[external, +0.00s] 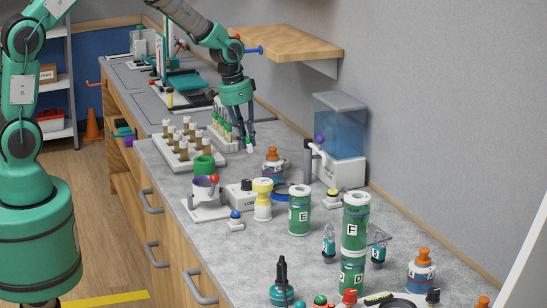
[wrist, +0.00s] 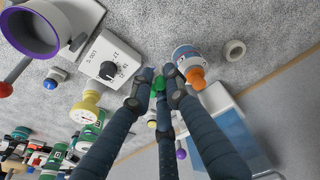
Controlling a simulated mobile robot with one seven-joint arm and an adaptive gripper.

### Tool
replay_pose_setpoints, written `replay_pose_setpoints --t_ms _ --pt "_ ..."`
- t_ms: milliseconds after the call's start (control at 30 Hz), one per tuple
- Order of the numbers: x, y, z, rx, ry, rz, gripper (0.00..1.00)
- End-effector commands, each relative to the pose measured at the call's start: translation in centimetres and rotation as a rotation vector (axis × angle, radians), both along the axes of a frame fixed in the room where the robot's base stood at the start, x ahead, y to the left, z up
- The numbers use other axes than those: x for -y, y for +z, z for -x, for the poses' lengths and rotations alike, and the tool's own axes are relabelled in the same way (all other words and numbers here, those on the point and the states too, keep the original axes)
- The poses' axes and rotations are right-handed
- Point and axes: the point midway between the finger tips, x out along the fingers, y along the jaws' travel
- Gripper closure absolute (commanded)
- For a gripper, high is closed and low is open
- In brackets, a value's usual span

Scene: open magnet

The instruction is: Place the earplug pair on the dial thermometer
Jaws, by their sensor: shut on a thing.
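My gripper (external: 249,148) is above the counter, in front of the green-capped tube rack. In the wrist view its fingers (wrist: 160,86) close around a small green thing (wrist: 157,84), which looks like the earplug pair; the fingers hide most of it. A yellow-and-white piece with a round head (external: 263,199) stands on the counter beside the grey-white box with a black knob (external: 240,194). Both show in the wrist view, the yellow piece (wrist: 91,103) and the knob box (wrist: 108,68), left of the fingertips.
An orange-capped jar (external: 272,168) stands close below my gripper. A blue tank on a white base (external: 340,135) is right of it. Green canisters (external: 299,212) stand nearer the front. A rack of brown vials (external: 183,148) is to the left. Bare counter (external: 230,267) lies front left.

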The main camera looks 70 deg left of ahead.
Motion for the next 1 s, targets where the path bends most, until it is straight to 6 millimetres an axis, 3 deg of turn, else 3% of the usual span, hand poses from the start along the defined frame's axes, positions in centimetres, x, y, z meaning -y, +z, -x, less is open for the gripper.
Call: replay_pose_setpoints --t_ms 33,200,500,700,1000 --pt "2.0 0.9 1.2 -0.015 -0.007 0.001 0.94" --pt "7.3 1.9 5.6 -0.067 -0.011 0.001 0.94" --pt "14.2 3.5 13.6 -0.146 -0.014 -0.018 0.94" --pt "16.3 4.0 17.0 -0.175 -0.013 -0.029 0.94" --pt "17.1 4.2 18.6 -0.188 -0.012 -0.037 0.94"
